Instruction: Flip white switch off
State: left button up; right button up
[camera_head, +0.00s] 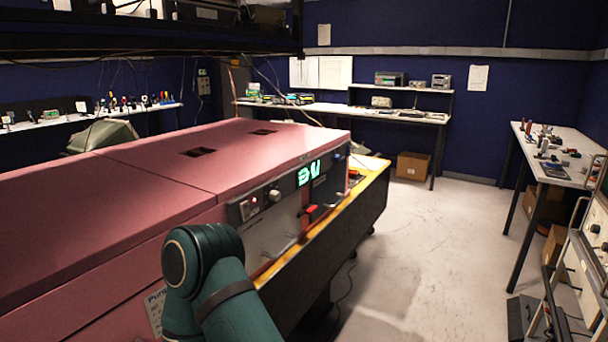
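A control panel (285,225) is set into the end of the pink foam enclosure (190,165). A small pale round control (275,196) sits on its upper part. To its left is a small switch-like fitting (250,207) with a reddish spot. I cannot tell for certain which of these is the white switch, or its position. A lit green display (309,172) is to the right. My teal arm link rises in the foreground, left of and below the panel, and covers part of the enclosure's front. Neither gripper is in view.
A yellow-edged ledge (345,212) runs below the panel, with a red item (310,212) above it. The floor (420,250) to the right is open. Benches (560,160) line the right and back walls. A dark overhead shelf (150,40) hangs at upper left.

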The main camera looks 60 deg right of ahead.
aim_at(244, 207)
jog(key=l+z, duration=1)
